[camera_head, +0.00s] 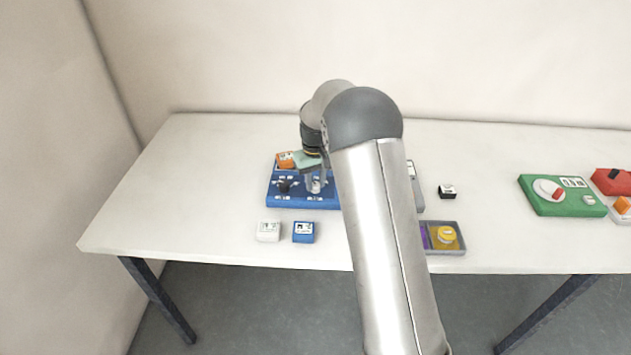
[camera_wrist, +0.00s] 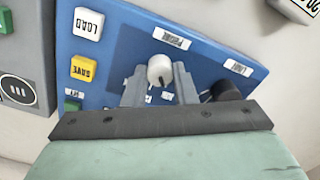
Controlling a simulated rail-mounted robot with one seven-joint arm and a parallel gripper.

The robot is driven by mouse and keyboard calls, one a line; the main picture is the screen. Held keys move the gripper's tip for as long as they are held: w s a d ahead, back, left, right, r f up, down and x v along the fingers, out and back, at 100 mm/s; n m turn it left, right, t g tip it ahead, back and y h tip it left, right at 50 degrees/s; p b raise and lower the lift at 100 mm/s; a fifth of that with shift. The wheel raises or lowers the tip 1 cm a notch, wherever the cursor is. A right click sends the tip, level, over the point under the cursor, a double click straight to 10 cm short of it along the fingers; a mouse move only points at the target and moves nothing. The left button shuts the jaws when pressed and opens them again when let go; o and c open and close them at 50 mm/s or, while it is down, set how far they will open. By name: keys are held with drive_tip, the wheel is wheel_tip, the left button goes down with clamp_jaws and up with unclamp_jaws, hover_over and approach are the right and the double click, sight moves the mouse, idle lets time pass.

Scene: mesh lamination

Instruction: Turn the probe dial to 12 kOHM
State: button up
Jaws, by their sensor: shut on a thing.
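The blue panel (camera_head: 300,203) stands on the table left of centre and fills much of the wrist view (camera_wrist: 120,40). The probe dial (camera_wrist: 160,68) is a white round knob with a dark pointer mark, beside a small label (camera_wrist: 172,38) that seems to read PROBE. My gripper (camera_wrist: 159,80) is shut on this dial, one grey finger on either side; in the head view my gripper (camera_head: 316,186) reaches down onto the panel. A black knob (camera_wrist: 228,90) sits to the right, partly behind my gripper. I cannot read the dial's value or see a display for it.
The panel carries a white LOAD button (camera_wrist: 88,23) and a yellow SAVE button (camera_wrist: 84,67). White (camera_head: 268,232) and blue (camera_head: 303,232) blocks lie in front. A tray with a yellow round part (camera_head: 444,235) and a green device (camera_head: 560,205) stand to the right.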

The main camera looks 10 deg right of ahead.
sight(316, 184)
drive_tip(key=m, duration=0.4)
drive_tip(key=shift+b, duration=0.4)
drive_tip(key=shift+r+m, duration=0.1)
drive_tip(key=shift+m, duration=1.5)
drive_tip(key=o, duration=1)
wheel_tip(316, 184, up, 17)
drive_tip(key=b, duration=0.1)
drive_tip(key=shift+r, duration=0.2)
